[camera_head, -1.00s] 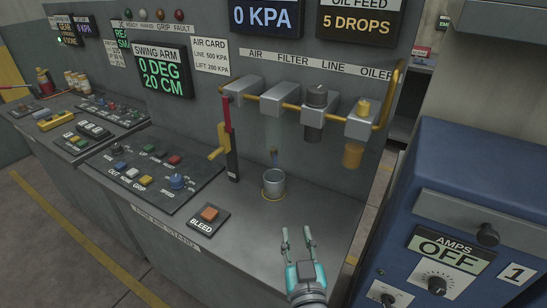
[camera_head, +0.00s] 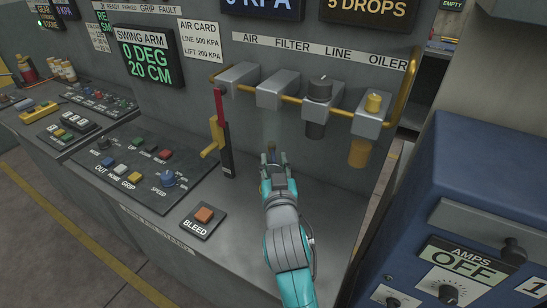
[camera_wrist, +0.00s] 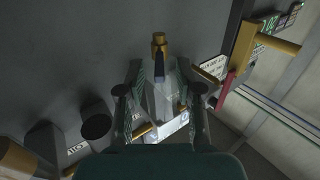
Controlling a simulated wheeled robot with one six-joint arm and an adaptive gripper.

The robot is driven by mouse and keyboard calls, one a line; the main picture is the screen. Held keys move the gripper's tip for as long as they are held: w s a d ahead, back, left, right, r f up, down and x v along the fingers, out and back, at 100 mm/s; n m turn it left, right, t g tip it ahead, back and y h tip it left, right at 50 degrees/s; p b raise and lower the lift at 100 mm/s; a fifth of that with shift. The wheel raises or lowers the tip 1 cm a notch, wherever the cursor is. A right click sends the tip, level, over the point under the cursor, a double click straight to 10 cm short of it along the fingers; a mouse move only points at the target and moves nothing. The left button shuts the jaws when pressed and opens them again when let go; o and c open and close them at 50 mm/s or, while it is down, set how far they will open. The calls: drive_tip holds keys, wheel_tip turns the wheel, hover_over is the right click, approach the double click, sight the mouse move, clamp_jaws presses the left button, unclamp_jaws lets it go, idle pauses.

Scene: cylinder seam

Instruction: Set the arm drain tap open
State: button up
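The small drain tap, a brass fitting with a dark blue lever (camera_wrist: 160,66), hangs under the filter row. In the wrist view it lies in line with the gap between my fingers, near their tips. In the head view only a little of the tap (camera_head: 271,148) shows above my gripper (camera_head: 276,166). My gripper also shows in the wrist view (camera_wrist: 160,85). Its two fingers are apart, one on each side of the tap. I cannot tell whether they touch it. The lever's exact setting is hard to tell.
The yellow air pipe (camera_head: 293,107) and grey filter blocks (camera_head: 270,88) are above my gripper. A red lever (camera_head: 221,118) with a yellow handle stands to the left. The BLEED button (camera_head: 204,215) is on the bench. A blue AMPS cabinet (camera_head: 470,190) stands at right.

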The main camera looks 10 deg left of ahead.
sight(270, 148)
drive_tip(key=shift+x, duration=0.9)
clamp_jaws()
drive_tip(key=shift+a+h, duration=0.15)
drive_tip(key=shift+h, duration=0.15)
drive_tip(key=shift+a+m+t+h, duration=0.15)
drive_tip(key=shift+a+m+h, duration=0.1)
drive_tip(key=shift+m+h, duration=0.4)
drive_tip(key=shift+a+m+t+h, duration=0.2)
drive_tip(key=shift+m+h, duration=0.25)
drive_tip(key=shift+h, duration=0.3)
drive_tip(key=shift+w+a+m+g+h, duration=0.1)
drive_tip(key=shift+a+m+g+h, duration=0.15)
drive_tip(key=shift+m+h, duration=0.7)
drive_tip(key=shift+s+a+m+g+h, duration=0.1)
drive_tip(key=shift+a+m+h, duration=0.3)
drive_tip(key=shift+h, duration=0.9)
drive_tip(key=shift+w+a+m+g+h, duration=0.1)
drive_tip(key=shift+a+m+g+h, duration=0.1)
drive_tip(key=shift+m+h, duration=0.8)
drive_tip(key=shift+h, duration=0.45)
